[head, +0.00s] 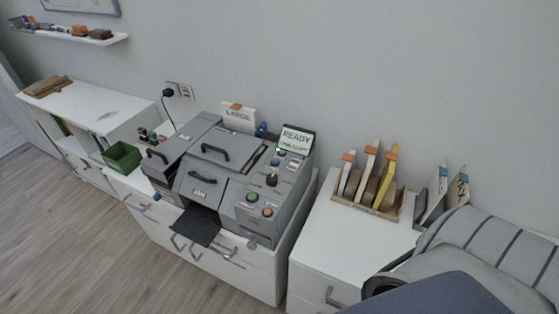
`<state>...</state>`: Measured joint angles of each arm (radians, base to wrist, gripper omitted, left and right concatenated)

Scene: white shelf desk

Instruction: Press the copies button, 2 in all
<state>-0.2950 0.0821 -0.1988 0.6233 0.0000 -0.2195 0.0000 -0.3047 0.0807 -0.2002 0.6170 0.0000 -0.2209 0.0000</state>
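A grey copier (208,178) stands on the white desk, with a control panel on its right side. The panel has a green button (252,197), an orange button (267,211), a black knob (271,180) and several small buttons near the top. Labels are too small to read, so I cannot tell which is the copies button. The display (296,140) reads "READY", with an unclear second line below. Neither of my grippers is in view.
A green bin (122,157) stands left of the copier. A wooden file rack (369,196) is on the white cabinet to the right. A dark tray (196,225) sticks out from the copier's front. A large grey ribbed shape (490,245) fills the lower right corner.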

